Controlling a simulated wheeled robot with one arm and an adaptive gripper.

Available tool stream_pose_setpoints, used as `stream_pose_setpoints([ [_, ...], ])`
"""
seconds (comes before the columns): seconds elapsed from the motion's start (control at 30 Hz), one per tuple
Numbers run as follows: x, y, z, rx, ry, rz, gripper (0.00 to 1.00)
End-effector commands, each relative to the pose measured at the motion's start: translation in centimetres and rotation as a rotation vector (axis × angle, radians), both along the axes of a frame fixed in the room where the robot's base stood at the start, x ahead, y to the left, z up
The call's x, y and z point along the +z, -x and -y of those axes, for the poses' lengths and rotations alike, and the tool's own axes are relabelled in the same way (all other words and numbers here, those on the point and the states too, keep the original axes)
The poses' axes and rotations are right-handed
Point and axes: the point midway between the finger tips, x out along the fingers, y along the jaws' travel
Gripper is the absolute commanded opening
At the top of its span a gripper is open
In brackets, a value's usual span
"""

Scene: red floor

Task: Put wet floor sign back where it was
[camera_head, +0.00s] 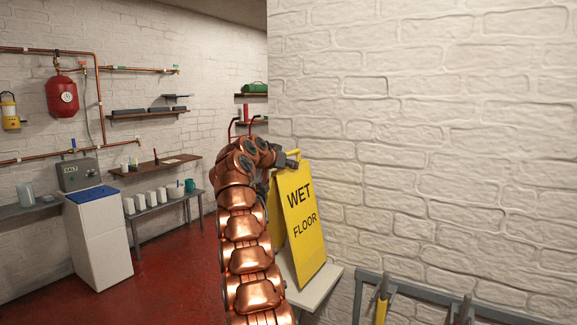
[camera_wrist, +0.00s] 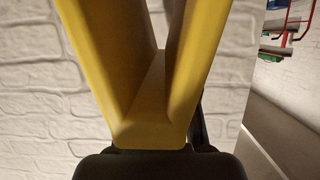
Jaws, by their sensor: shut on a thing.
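The yellow wet floor sign (camera_head: 301,215) stands nearly upright, slightly tilted, in front of the white brick wall, with its "WET FLOOR" face turned toward the head camera. My gripper (camera_head: 291,158) is at the sign's top edge and shut on it. In the wrist view the sign (camera_wrist: 150,100) fills the middle, its two panels spreading apart from the top piece held by my dark gripper (camera_wrist: 155,160). The sign's lower end is over or on a pale surface (camera_head: 312,289); I cannot tell whether it touches.
A grey rack (camera_head: 430,292) with yellow-handled items is on the wall at lower right. A white cabinet with a blue lid (camera_head: 97,240) stands at left, beside a bench (camera_head: 165,205) with several white containers. Red floor (camera_head: 180,270) is clear left of my arm.

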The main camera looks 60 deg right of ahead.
Motion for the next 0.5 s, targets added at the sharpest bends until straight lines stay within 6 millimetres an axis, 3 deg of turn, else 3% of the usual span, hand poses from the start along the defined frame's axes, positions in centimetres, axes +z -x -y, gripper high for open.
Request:
stream_pose_setpoints([
  [0.27, -0.1, -0.4, 0.6, 0.001, 0.003, 0.003, 0.0],
  [0.5, -2.0, -0.4, 0.6, 0.001, 0.003, 0.003, 0.0],
])
